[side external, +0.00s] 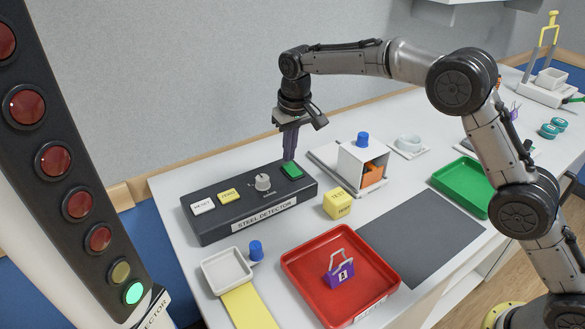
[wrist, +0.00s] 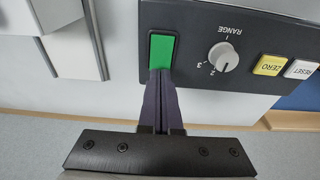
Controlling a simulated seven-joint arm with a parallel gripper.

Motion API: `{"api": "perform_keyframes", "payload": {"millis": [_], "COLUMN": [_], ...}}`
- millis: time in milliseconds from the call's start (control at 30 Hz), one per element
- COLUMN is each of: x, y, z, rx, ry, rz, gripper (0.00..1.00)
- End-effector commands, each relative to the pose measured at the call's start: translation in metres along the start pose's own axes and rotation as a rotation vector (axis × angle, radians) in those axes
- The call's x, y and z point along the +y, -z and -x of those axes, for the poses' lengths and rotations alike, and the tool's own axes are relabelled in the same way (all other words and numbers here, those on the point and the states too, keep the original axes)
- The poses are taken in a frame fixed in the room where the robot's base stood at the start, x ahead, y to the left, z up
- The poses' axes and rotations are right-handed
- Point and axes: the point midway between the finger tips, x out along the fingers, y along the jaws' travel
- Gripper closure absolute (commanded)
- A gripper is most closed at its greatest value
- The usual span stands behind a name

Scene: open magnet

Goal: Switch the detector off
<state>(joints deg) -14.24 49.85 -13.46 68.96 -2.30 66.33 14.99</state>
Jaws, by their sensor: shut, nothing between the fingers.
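The steel detector (side external: 250,212) is a dark box near the back left of the table. Its top carries a green switch (side external: 291,172), a grey range knob (side external: 263,182), a yellow zero button (side external: 229,195) and a white reset button (side external: 203,206). My gripper (side external: 289,158) is shut and empty, pointing down at the green switch. In the wrist view the fingertips (wrist: 161,72) are at the lower edge of the green switch (wrist: 161,53); I cannot tell whether they touch it. On the light column (side external: 85,190), the bottom green lamp (side external: 133,293) is lit.
A white box with an orange thing inside (side external: 363,165) stands right of the detector. A yellow cube (side external: 337,204), a red tray (side external: 300,262) holding a purple padlock-like thing (side external: 340,272), and a white dish (side external: 227,270) are in front. A dark mat (side external: 425,240) is bare.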

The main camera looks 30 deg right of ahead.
Motion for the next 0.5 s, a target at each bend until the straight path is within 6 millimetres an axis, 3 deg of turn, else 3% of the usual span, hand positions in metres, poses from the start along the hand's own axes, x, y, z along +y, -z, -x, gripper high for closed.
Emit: {"api": "perform_keyframes", "payload": {"millis": [500], "x": [0.0001], "y": [-0.001], "z": [-0.0054], "rx": [-0.001], "ry": [0.0], "rz": [0.0], "gripper": [1.0]}}
